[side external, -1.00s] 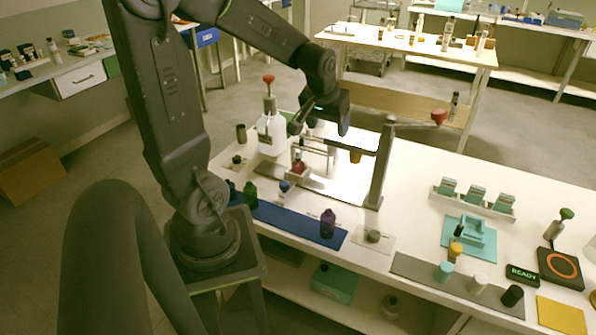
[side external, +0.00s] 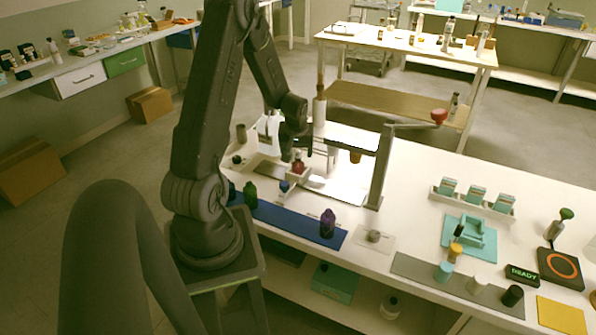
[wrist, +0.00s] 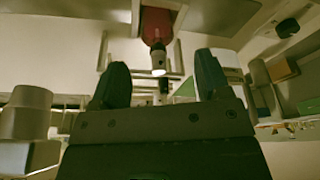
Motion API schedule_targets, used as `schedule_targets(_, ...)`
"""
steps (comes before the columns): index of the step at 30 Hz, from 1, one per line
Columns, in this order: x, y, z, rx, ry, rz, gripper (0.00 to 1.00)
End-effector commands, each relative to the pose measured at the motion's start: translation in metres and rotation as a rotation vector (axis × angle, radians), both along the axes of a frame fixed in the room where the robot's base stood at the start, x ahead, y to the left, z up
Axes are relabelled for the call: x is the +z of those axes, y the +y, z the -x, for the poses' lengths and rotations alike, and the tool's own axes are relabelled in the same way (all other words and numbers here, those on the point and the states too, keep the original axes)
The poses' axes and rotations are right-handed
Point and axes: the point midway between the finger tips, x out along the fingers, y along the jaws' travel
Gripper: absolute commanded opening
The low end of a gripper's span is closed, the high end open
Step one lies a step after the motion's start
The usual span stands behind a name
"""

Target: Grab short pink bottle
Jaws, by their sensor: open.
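A short red-pink bottle (side external: 298,167) stands on a small white block-like stand near the middle of the white table, just behind the blue mat. In the wrist view the red-pink bottle (wrist: 157,24) shows at the top centre, with a pale and dark neck pointing down the picture. My gripper (wrist: 162,82) is open, its two dark fingers apart with nothing held between them. The bottle lies beyond the fingertips, roughly in line with the gap. In the side view my wrist is above and close to the bottle; the fingertips are hard to make out there.
A blue mat (side external: 287,222) in front carries a green bottle (side external: 250,195) and a purple bottle (side external: 327,224). A post with a crossarm (side external: 381,165) stands right of the bottle. A white jug (side external: 265,127) is behind my wrist, partly hidden.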

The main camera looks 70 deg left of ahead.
Motion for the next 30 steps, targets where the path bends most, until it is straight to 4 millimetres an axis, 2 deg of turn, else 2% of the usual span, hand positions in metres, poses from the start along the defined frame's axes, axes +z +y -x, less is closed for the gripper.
schedule_targets(5, -0.012, 0.003, -0.002, 0.000, 0.000, 0.001, 0.70)
schedule_targets(13, -0.048, 0.011, -0.007, 0.000, 0.000, 0.001, 0.70)
schedule_targets(23, -0.053, 0.013, -0.008, 0.000, -0.001, -0.001, 0.70)
schedule_targets(30, -0.053, 0.013, -0.008, 0.000, -0.001, -0.001, 0.47)
